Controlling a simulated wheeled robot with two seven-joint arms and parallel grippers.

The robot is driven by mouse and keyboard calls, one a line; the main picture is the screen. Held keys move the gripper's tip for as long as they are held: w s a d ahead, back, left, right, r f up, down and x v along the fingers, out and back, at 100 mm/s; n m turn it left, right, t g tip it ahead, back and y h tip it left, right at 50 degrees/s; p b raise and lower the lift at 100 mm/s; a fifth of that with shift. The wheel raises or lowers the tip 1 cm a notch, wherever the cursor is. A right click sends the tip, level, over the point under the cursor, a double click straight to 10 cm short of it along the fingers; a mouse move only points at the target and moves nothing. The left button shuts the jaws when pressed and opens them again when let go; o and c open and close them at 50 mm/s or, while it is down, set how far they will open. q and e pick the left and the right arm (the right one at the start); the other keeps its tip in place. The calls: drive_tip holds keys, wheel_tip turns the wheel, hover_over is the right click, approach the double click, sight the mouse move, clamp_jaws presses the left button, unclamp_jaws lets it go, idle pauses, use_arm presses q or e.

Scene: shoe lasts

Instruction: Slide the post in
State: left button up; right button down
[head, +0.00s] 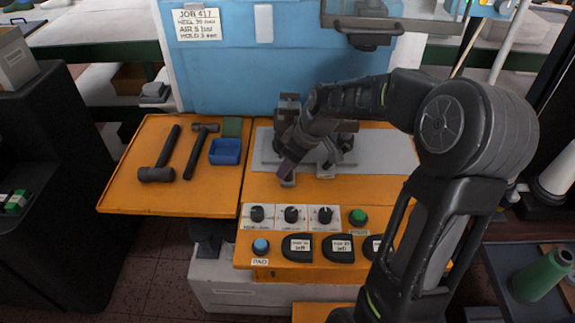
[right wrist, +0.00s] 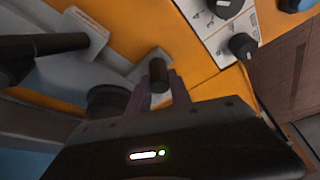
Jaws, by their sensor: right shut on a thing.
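The post (right wrist: 158,72) is a short dark cylinder with a greyish end in the right wrist view. My right gripper (right wrist: 166,88) is shut on it, with the post standing out between the purplish fingertips. In the head view my right gripper (head: 289,167) is low over the front left of the grey plate (head: 385,152), beside a dark fixture (head: 347,141). The post is too small there to make out clearly. My right forearm hides part of the fixture. I cannot tell whether the post touches anything beyond the fingers. My left gripper is not in view.
A hammer (head: 159,160), a second hammer (head: 197,152) and a blue bin (head: 225,151) lie on the orange side shelf (head: 120,190). Black knobs (head: 291,214), a green button (head: 358,216) and a blue button (head: 261,246) line the front. A blue machine panel (head: 235,75) stands behind.

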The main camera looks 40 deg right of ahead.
drive_tip(key=shift+d, duration=0.1)
drive_tip(key=shift+s+d, duration=0.15)
drive_tip(key=s+d+b, duration=0.2)
drive_tip(key=s+d, duration=0.1)
drive_tip(key=d, duration=0.1)
drive_tip(key=s+d+b, duration=0.2)
drive_tip(key=s+d, duration=0.2)
drive_tip(key=d, duration=0.1)
drive_tip(key=s+d+b, duration=0.2)
drive_tip(key=s+d, duration=0.1)
drive_tip(key=d, duration=0.2)
drive_tip(key=shift+s, duration=0.4)
drive_tip(key=shift+d, duration=0.1)
drive_tip(key=c, duration=1.3)
unclamp_jaws()
drive_tip(key=shift+s+d, duration=0.1)
drive_tip(key=shift+s, duration=0.05)
drive_tip(key=shift+o, duration=0.6)
